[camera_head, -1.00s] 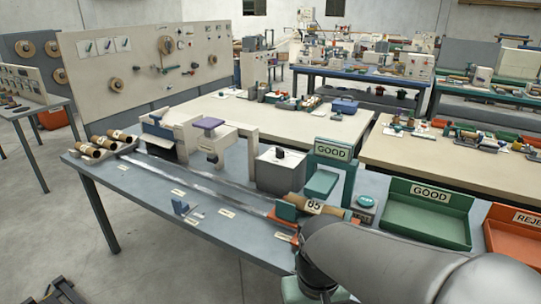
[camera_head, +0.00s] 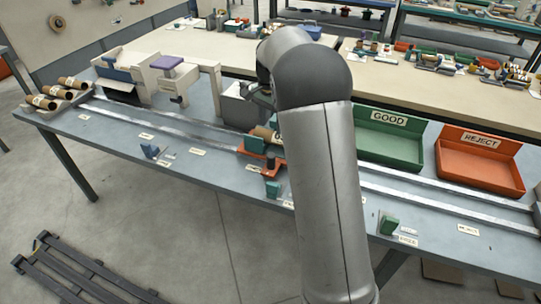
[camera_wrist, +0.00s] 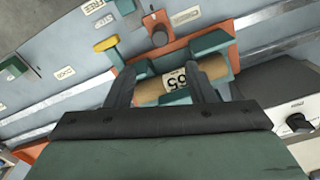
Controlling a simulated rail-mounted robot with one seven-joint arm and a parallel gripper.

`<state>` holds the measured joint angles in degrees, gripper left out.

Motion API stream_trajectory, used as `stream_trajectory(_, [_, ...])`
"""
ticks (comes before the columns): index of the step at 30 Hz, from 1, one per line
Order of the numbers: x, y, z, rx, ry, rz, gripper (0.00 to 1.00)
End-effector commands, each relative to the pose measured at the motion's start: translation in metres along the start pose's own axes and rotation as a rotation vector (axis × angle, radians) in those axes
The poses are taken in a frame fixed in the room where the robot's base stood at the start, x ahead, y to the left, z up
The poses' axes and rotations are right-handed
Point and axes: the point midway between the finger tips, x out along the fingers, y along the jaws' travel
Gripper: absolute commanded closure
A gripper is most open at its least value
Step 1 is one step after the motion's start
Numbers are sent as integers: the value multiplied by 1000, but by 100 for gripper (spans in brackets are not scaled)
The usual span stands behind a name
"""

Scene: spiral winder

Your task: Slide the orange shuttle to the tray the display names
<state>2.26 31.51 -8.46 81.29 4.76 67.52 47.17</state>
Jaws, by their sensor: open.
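The orange shuttle (camera_head: 250,153) sits on the metal rails at mid-bench, partly behind my arm in the head view. It carries teal blocks and a cardboard tube (camera_head: 266,133) with a numbered label. In the wrist view the shuttle (camera_wrist: 180,43) lies below my gripper (camera_wrist: 170,66), whose fingers are spread wide, one toward each end of the tube (camera_wrist: 152,91). Contact cannot be told. A dark reddish post (camera_wrist: 158,36) stands on the shuttle's edge. The green GOOD tray (camera_head: 390,140) and orange REJECT tray (camera_head: 478,165) stand behind the rails. The display is hidden now.
The rails (camera_head: 440,197) run on past my arm to the right. A small green block (camera_head: 389,225) stands at the bench's front edge. Several tubes (camera_head: 60,92) rest in a rack at the far left. A grey box (camera_head: 235,108) stands behind the shuttle.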

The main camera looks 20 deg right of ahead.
Motion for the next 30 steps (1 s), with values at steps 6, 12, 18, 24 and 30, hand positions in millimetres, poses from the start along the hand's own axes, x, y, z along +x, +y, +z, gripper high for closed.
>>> stream_trajectory(6, [48,1,1,-2,-4,5,51])
stream_trajectory(12, [92,1,1,-3,-4,4,51])
stream_trajectory(18, [126,1,1,-3,-2,3,51])
stream_trajectory(24, [144,0,1,-3,-1,1,51])
stream_trajectory(30, [147,0,1,-3,-1,0,51])
